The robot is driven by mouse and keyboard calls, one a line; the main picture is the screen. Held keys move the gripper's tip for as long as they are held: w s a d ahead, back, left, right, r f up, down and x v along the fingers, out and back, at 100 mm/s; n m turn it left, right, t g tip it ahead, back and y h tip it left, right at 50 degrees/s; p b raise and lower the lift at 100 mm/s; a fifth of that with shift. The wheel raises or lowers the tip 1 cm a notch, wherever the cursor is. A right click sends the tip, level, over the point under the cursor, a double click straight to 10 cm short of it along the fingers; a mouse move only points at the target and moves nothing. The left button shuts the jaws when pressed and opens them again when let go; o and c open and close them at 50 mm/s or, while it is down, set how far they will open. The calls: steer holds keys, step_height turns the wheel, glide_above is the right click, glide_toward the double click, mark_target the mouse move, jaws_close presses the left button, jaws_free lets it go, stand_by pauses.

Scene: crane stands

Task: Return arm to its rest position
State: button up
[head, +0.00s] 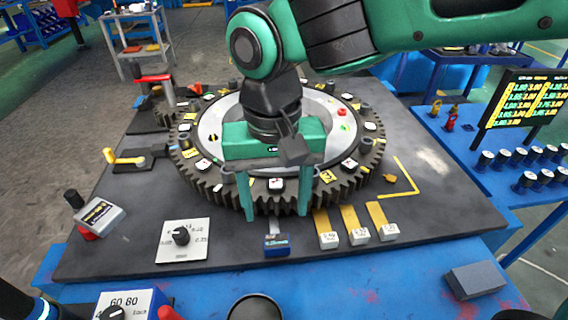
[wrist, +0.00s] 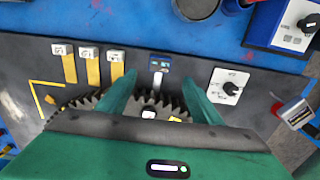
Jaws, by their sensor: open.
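My gripper (head: 276,198) is green, with two fingers pointing down and spread apart. It hangs over the front edge of a large dark gear wheel (head: 200,180) with a pale disc on top. In the wrist view, my gripper (wrist: 160,95) shows both fingers apart with nothing between them. The gear's teeth (wrist: 172,101) show behind the fingers. My arm reaches in from the upper right of the head view and hides part of the disc.
The gear sits on a dark plate (head: 130,245) on a blue table (head: 390,285). A dial panel (head: 183,241), a small blue block (head: 277,244) and several yellow strips with white tags (head: 358,234) lie in front. A grey block (head: 475,280) is front right; a display (head: 525,105) stands right.

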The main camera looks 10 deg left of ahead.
steer(key=w+d+f+m, duration=0.15)
steer(key=w+d, duration=0.25)
steer(key=d, duration=0.8)
steer(key=w+d+m, duration=0.3)
steer(key=w+d, duration=0.1)
steer(key=d, duration=0.9)
steer(key=s+d+f+m, duration=0.2)
steer(key=s+d, duration=0.4)
steer(key=d, duration=0.4)
steer(key=s+d+f+m, duration=0.2)
steer(key=s+d, duration=0.4)
steer(key=d, duration=0.5)
steer(key=shift+s+m, duration=0.25)
steer(key=shift+m, duration=0.1)
